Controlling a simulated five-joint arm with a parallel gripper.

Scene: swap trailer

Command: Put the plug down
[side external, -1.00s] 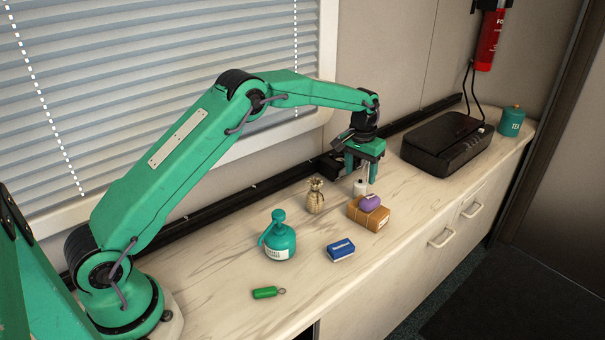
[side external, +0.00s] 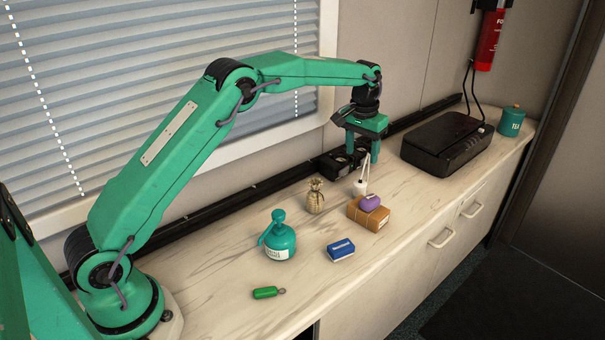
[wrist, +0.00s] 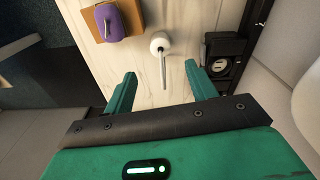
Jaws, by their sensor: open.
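The plug (side external: 360,188) is white and rounded, with a thin pale stem rising from it at a slight tilt. It rests on the counter behind the brown box. In the wrist view the plug (wrist: 158,41) lies just beyond my fingertips, its stem pointing back between them. My gripper (side external: 363,157) is open and empty above the plug, apart from its white body. The wrist view shows both fingers of my gripper (wrist: 161,80) spread wide. Whether a finger touches the stem's tip cannot be told.
A black socket unit (side external: 338,164) sits on the wall rail beside my gripper. A brown box (side external: 368,215) with a purple item (side external: 370,202) stands close in front. A cloth sack (side external: 314,198), teal bottle (side external: 280,243), blue packet (side external: 340,250) and green fob (side external: 266,292) lie nearer.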

